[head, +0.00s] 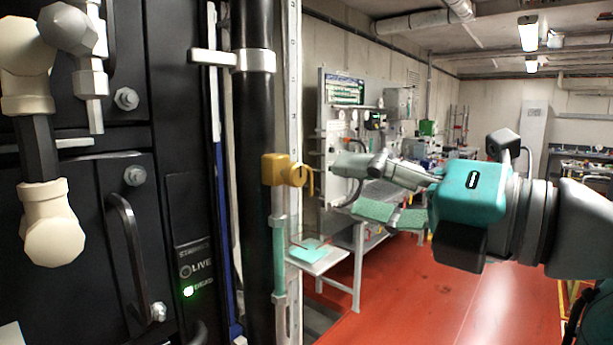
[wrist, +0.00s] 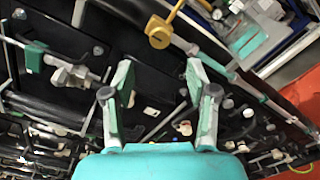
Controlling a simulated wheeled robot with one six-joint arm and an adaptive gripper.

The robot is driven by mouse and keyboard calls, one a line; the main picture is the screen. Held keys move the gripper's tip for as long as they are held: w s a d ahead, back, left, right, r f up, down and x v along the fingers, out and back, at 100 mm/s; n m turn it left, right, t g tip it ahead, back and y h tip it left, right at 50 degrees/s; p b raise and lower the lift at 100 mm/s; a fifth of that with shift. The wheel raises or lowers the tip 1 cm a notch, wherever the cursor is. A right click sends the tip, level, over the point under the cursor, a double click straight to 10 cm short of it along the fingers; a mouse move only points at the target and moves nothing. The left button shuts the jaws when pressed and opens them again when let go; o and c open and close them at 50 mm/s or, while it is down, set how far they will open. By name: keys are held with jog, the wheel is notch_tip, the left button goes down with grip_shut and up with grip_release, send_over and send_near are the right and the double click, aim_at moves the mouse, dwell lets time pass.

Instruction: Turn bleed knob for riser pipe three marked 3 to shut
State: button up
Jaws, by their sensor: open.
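A yellow fitting with a thin lever (wrist: 158,32) also shows at the top of the wrist view, beyond the fingertips. My gripper (head: 340,166) is to the right of the yellow knob in the head view, its fingers pointing left, apart from it. In the wrist view my gripper (wrist: 158,72) has its two fingers spread with nothing between them.
The black cabinet (head: 130,240) has a handle (head: 128,245), bolts and cream pipe fittings (head: 50,220) standing out at left. A grey bench (head: 358,240) stands behind. The red floor (head: 440,300) is open at right.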

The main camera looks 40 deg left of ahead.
aim_at(299, 178)
jog(key=a, duration=0.9)
jog(key=shift+w+a, duration=0.2)
jog(key=shift+w, duration=0.15)
grip_shut()
